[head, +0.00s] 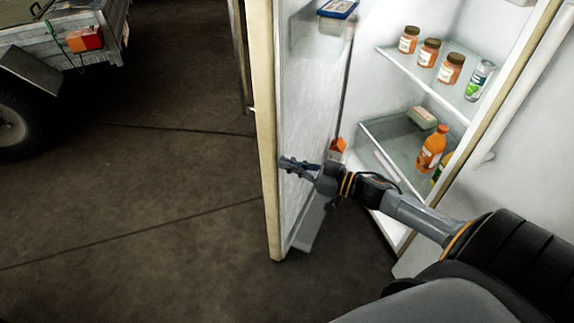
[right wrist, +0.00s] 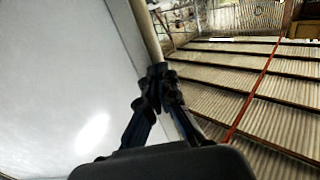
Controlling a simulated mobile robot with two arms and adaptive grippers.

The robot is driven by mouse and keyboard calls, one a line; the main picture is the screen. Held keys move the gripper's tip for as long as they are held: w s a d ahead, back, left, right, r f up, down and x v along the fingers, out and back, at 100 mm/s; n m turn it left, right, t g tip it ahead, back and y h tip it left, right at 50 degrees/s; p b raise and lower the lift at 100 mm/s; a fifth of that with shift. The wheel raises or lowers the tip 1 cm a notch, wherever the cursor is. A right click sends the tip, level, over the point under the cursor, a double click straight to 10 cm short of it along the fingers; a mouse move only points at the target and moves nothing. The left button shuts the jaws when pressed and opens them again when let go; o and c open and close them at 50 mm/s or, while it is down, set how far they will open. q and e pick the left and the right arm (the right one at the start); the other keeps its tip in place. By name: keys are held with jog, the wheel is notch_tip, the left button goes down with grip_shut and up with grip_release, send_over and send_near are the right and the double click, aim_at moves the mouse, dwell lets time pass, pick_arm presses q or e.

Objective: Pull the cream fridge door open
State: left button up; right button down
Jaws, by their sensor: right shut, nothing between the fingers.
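The cream fridge door (head: 266,120) stands wide open, swung out to the left of the fridge. Its white inner side faces the fridge interior. My right gripper (head: 286,163) is shut and empty at the inner face of the door, near its free edge. In the right wrist view the closed fingers (right wrist: 157,75) lie over the door's edge strip, with the white door panel (right wrist: 75,70) to the left. I cannot tell whether they touch it. The door's handle side is largely hidden from the head view. My left gripper is not in view.
The fridge shelf (head: 425,62) holds several jars and a can. An orange bottle (head: 431,148) stands lower down. A blue-lidded tub (head: 337,14) sits in the door rack. A trailer (head: 60,50) stands at upper left. The dark floor left of the door is clear.

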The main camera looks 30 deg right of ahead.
jog(key=shift+w+a, duration=0.15)
jog(key=shift+w, duration=0.2)
